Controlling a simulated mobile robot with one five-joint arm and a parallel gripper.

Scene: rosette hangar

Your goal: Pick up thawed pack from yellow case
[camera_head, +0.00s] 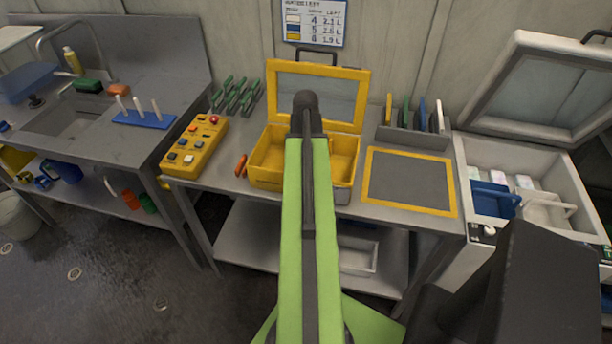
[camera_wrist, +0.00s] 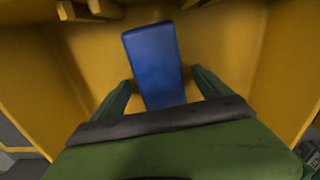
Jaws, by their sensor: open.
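The yellow case (camera_head: 345,158) stands on the metal table with its lid raised at the back. My green arm reaches over it and hides its middle in the head view. The wrist view looks down into the yellow case (camera_wrist: 222,30). A blue pack (camera_wrist: 155,62) lies inside, long and flat. My gripper (camera_wrist: 160,85) is open, with one green finger on each side of the lower part of the pack. I cannot tell whether the fingers touch it. The pack is hidden in the head view, and print that would tell whether it is thawed does not show.
A yellow control box (camera_head: 194,145) is left of the case, and a yellow-bordered grey mat (camera_head: 410,182) is right of it. A rack of coloured panels (camera_head: 412,135) stands behind the mat. An open white chest (camera_head: 555,165) is at the far right, a sink (camera_head: 65,115) at the left.

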